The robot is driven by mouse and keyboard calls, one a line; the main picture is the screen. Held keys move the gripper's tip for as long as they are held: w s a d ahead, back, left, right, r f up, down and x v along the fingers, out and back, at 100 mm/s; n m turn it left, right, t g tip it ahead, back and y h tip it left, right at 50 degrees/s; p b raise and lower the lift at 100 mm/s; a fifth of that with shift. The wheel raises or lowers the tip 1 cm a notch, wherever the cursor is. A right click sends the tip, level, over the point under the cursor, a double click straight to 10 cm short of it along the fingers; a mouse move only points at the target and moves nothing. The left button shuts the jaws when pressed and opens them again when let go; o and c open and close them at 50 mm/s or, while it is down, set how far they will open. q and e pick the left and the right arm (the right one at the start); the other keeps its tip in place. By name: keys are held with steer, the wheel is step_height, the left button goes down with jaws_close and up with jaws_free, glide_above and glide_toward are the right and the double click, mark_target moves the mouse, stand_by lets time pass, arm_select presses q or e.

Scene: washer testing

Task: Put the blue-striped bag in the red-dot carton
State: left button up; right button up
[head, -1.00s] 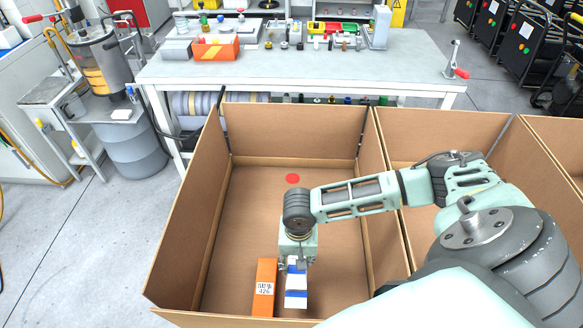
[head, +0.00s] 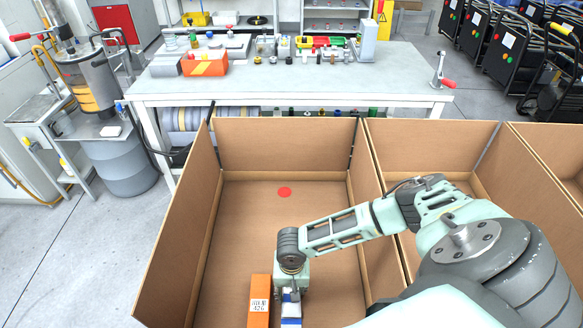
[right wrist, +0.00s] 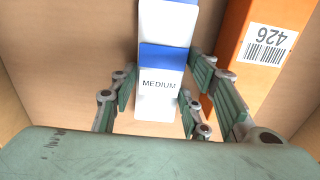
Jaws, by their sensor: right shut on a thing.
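The blue-striped bag (head: 291,309) is white with blue bands and lies within the large carton with a red dot (head: 285,192) on its floor. In the right wrist view, the bag (right wrist: 158,105) reads MEDIUM. My right gripper (head: 291,291) is shut on the bag, with a finger on each side of it; the fingers (right wrist: 161,84) also show in the right wrist view. I cannot tell whether the bag touches the carton's floor. The red-dot carton (head: 288,146) is open on top. My left gripper is not in view.
An orange box (head: 260,301) marked 426 stands close on the left of the bag. Carton walls rise on both sides, and another open carton (head: 425,146) adjoins on the right. The carton's floor around the red dot is clear. A workbench (head: 290,88) stands behind.

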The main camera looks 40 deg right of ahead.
mark_target(291, 289)
steer(key=o, duration=1.2)
steer(key=shift+f, duration=0.1)
steer(key=shift+o, duration=0.2)
step_height(291, 289, up, 12)
steer(key=shift+r+p, duration=0.2)
steer(key=shift+p, duration=0.25)
